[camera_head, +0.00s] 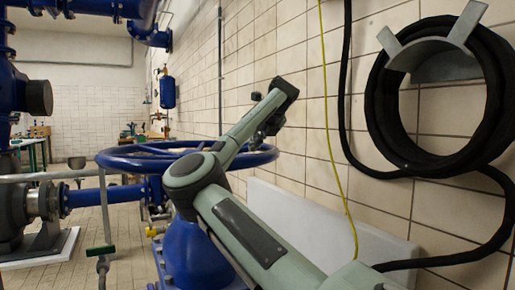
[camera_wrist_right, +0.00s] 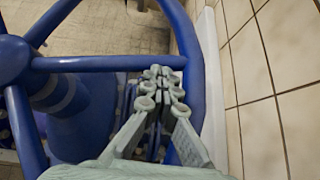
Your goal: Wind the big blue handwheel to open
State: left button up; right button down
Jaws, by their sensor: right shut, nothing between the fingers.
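The big blue handwheel (camera_head: 120,161) lies roughly flat on top of a blue valve body (camera_head: 190,255) in the head view. My right arm crosses in front of it and hides part of the rim and hub. My right gripper (camera_head: 256,136) is over the right side of the wheel. In the right wrist view the wheel's rim (camera_wrist_right: 207,70) curves down the right and a spoke (camera_wrist_right: 100,63) runs across from the hub at left. There the right gripper (camera_wrist_right: 160,74) is shut and empty, fingertips at the spoke's outer end, inside the rim. I cannot tell if they touch. My left gripper is out of view.
A tiled wall (camera_head: 305,100) stands close on the right, with a black hose coil (camera_head: 385,115) on a bracket and a yellow cable (camera_head: 333,160). A white panel (camera_head: 320,235) is beside the wheel. Blue pipework and a grey rail (camera_head: 60,175) are at left.

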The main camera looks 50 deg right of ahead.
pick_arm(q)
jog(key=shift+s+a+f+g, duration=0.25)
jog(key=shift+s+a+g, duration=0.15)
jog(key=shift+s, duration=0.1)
pick_arm(e)
jog(key=shift+w+d+f, duration=0.15)
jog(key=shift+w+d, duration=0.15)
jog(key=shift+w, duration=0.3)
jog(key=shift+w+d+f, duration=0.15)
jog(key=shift+w+d, duration=0.1)
jog(key=shift+w, duration=0.35)
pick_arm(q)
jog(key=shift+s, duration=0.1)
pick_arm(e)
jog(key=shift+r, duration=0.1)
